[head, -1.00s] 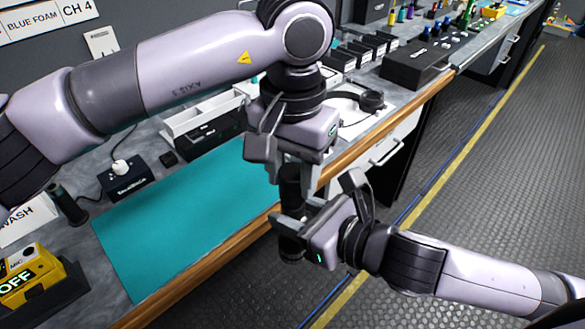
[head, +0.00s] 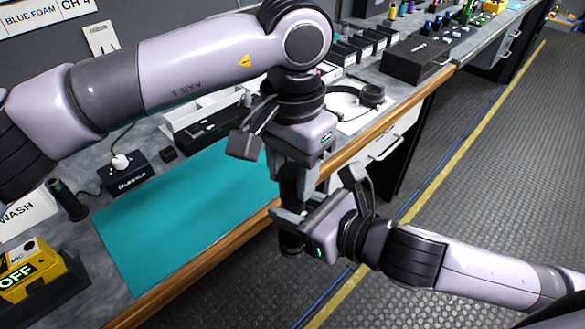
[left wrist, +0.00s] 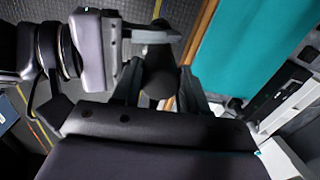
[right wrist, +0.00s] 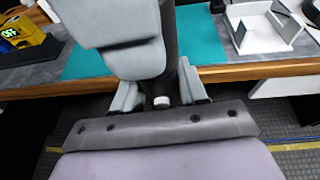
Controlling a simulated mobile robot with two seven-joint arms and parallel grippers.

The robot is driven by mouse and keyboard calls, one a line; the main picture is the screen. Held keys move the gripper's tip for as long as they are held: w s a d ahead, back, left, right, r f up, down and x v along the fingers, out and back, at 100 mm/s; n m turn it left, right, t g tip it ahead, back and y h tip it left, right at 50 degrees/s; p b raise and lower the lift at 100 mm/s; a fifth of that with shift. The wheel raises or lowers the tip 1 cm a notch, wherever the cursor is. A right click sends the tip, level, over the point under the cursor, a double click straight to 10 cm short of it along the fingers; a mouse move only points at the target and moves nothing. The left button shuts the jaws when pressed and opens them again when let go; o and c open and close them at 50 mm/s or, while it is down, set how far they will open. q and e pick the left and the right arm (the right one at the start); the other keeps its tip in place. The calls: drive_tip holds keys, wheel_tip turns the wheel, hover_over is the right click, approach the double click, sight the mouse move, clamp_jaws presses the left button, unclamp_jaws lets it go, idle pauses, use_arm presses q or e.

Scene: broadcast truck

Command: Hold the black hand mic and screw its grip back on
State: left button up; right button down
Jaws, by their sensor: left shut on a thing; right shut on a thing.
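The black hand mic (head: 289,187) stands about upright in front of the bench's front edge. My left gripper (head: 292,175) comes down from above, shut on its upper part. My right gripper (head: 291,222) is shut around it lower down, from the right. The mic's dark lower end shows below the right gripper. In the left wrist view, a dark rounded end of the mic (left wrist: 160,82) sits between the fingers. In the right wrist view, its dark shaft (right wrist: 169,40) shows, with a small white spot near the fingers. The fingers hide any joint between grip and body.
A teal mat (head: 180,225) lies on the grey bench, bare. A yellow box marked OFF (head: 28,270), a dark cylinder (head: 68,199) and a black box with a white knob (head: 122,175) stand left. Headphones (head: 368,95) lie behind. The floor in front is clear.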

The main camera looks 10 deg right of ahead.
use_arm(q)
drive_tip(key=m, duration=0.4)
drive_tip(key=o, duration=1)
drive_tip(key=shift+r, duration=0.15)
